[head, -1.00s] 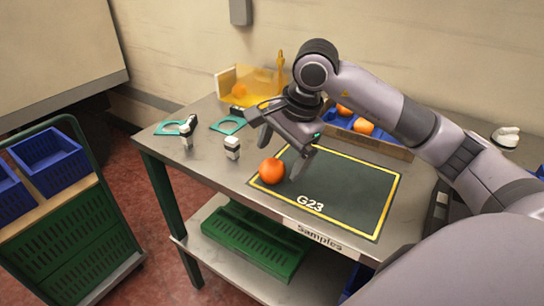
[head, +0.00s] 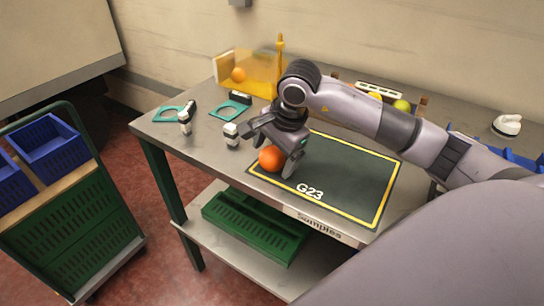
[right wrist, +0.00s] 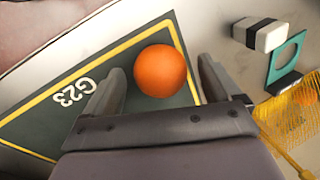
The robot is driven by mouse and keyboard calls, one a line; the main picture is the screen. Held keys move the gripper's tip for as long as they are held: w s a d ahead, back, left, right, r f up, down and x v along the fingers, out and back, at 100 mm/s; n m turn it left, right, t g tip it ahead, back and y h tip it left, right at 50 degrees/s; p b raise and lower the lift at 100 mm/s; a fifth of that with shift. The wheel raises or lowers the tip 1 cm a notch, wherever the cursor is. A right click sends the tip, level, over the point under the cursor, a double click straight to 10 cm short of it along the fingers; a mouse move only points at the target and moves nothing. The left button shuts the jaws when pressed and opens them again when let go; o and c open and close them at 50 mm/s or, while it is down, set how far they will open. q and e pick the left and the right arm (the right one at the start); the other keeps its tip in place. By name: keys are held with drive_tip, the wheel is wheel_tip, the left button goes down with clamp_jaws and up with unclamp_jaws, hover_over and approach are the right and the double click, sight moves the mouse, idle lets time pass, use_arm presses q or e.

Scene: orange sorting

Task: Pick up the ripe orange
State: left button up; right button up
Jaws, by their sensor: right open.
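The orange (head: 271,158) lies on the dark mat marked G23 (head: 340,185), near its left corner inside the yellow border. It also shows in the right wrist view (right wrist: 160,71), round and evenly orange. My right gripper (head: 268,160) is low over the mat, with its fingers at either side of the orange. In the right wrist view my open right gripper (right wrist: 160,77) has the orange between its fingertips, with a gap to each finger. My left gripper is not in view.
Small white-and-black blocks (head: 231,134) and teal rings (head: 168,115) lie left of the mat. A yellow bin (head: 262,78) holds an orange fruit behind. Yellow and green fruit (head: 402,105) show behind my arm. A trolley with blue crates (head: 52,150) stands left.

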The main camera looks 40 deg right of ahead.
drive_tip(key=shift+c, duration=0.4)
drive_tip(key=c, duration=1.1)
drive_tip(key=shift+r, duration=0.1)
drive_tip(key=shift+c, duration=0.2)
